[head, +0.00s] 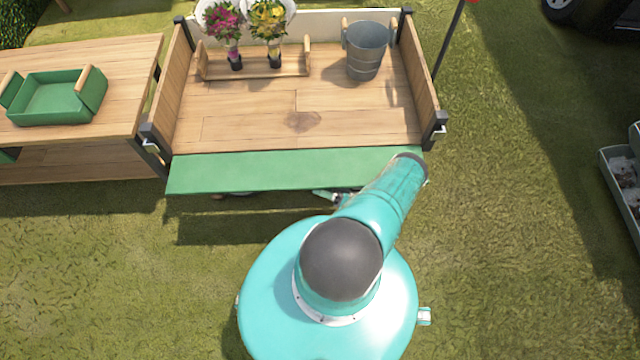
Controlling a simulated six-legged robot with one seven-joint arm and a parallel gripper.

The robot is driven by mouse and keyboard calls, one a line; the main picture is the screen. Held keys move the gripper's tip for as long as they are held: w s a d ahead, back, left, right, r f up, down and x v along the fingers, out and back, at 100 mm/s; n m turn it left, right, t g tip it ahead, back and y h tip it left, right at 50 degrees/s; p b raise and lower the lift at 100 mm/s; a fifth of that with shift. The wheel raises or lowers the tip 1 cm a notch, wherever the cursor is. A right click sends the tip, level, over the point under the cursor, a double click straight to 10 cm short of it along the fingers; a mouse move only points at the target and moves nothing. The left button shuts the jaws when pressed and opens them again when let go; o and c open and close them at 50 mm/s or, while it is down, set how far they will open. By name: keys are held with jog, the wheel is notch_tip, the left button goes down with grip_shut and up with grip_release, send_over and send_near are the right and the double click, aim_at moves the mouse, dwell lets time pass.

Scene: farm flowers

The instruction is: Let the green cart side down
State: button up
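The green cart side (290,169) is a long flat panel along the near edge of the wooden cart bed (250,128). It is swung outward, away from upright, and its near edge hangs over the grass with a shadow below. Its exact angle is hard to tell. My arm reaches to the panel's right end and covers part of it. A small teal part, likely of my gripper (326,195), shows just under the panel's near edge. The fingers are hidden, so I cannot tell whether they touch the panel.
Two bouquets (225,30) (268,28) stand in a wooden holder at the back of the cart, with a metal bucket (366,50) to their right. A wooden table (90,110) with a green tray (55,97) stands left. Grass to the right is open, up to a grey planter (622,180).

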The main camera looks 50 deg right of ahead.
jog(key=shift+s, duration=0.25)
jog(key=shift+a, duration=0.1)
dwell(0.8)
